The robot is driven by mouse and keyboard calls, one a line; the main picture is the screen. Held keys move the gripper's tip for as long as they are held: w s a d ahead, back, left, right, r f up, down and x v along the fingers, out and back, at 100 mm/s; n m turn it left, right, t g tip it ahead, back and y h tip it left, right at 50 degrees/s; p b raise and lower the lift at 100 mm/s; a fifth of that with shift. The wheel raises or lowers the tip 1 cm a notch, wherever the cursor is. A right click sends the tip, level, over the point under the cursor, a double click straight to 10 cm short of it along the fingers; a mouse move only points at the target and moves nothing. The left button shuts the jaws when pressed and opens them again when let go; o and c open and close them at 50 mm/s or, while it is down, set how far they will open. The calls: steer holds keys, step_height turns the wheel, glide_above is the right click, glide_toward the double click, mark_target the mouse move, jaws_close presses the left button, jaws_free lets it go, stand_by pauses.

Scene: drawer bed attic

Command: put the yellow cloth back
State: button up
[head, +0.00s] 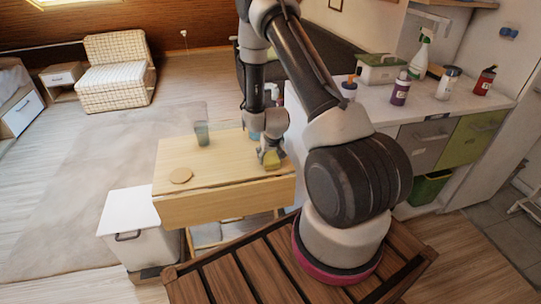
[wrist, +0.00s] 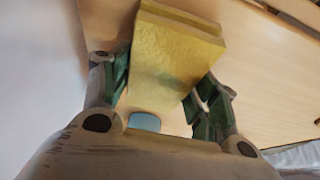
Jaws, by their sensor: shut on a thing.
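The yellow cloth (wrist: 175,55) is a folded, block-like piece between the two fingers of my gripper (wrist: 165,90) in the wrist view. My gripper is shut on it, with a green-padded finger at each side. In the head view my gripper (head: 268,150) is over the right side of the light wooden table (head: 215,165). The cloth (head: 271,160) shows there just below the fingers, at the tabletop near its right edge. I cannot tell whether it touches the table.
A glass (head: 202,133) and a round tan disc (head: 180,175) are on the table. A white bin (head: 130,225) stands at its left. The counter (head: 425,110) at the right holds a spray bottle (head: 420,57), several containers and a green-lidded box (head: 380,70). The table's middle is clear.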

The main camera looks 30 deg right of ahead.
steer(key=shift+f, duration=0.15)
steer(key=o, duration=0.9)
steer(key=s+a+r+n+y, duration=0.1)
steer(key=s+a+r, duration=0.15)
steer(key=r, duration=0.85)
steer(key=s+a+r, duration=0.2)
steer(key=s+r, duration=0.2)
steer(key=r, duration=0.6)
steer(key=s+a+r+n+y, duration=0.1)
steer(key=s+a+r, duration=0.15)
steer(key=r, duration=0.85)
steer(key=shift+n+h, duration=0.4)
steer(key=shift+n, duration=0.2)
steer(key=s+r, duration=0.4)
steer(key=s, duration=0.3)
steer(key=s+r, duration=0.4)
steer(key=s, duration=0.3)
steer(key=s+r, duration=0.5)
steer(key=s, duration=0.3)
steer(key=shift+a, duration=0.1)
